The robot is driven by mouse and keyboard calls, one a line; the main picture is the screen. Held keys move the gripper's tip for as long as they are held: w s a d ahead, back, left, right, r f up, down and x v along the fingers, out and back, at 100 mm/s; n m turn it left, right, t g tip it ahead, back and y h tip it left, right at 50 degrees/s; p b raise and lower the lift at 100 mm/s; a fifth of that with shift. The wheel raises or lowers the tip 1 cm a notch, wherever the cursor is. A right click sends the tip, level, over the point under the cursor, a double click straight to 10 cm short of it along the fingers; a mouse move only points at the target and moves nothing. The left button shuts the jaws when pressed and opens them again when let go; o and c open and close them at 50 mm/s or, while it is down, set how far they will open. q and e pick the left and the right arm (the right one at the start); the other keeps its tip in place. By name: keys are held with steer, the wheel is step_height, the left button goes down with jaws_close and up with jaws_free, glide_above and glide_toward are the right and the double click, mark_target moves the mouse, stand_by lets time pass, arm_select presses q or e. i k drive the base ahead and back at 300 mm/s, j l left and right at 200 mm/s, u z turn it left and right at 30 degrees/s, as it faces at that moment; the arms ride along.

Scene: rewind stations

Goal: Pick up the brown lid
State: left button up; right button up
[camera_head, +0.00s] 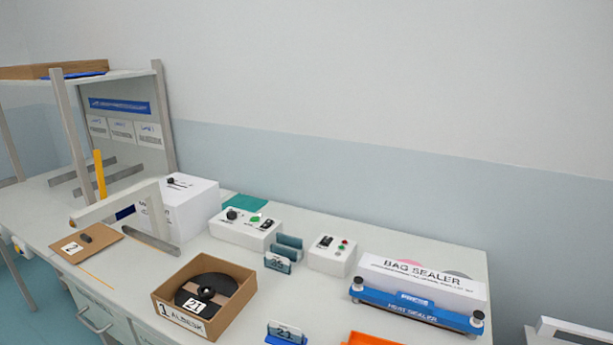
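The brown lid (86,243) lies flat on the bench at the left, close to its front edge. It is a thin brown panel with a small dark knob and a white label, whose print is too small to read surely. It is apart from the open brown box (237,319), which stands to its right. The box holds a black spool (207,290) and has white labels, one marked 21. Neither of my grippers shows in the head view.
A pale angled frame (118,205) and a white machine (190,208) stand just behind the lid. White control boxes (246,236), blue-grey card holders (277,264) and a bag sealer (421,288) stand farther right. Bare bench lies between lid and box.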

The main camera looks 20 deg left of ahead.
mark_target(79, 245)
steer(key=u, duration=1.9)
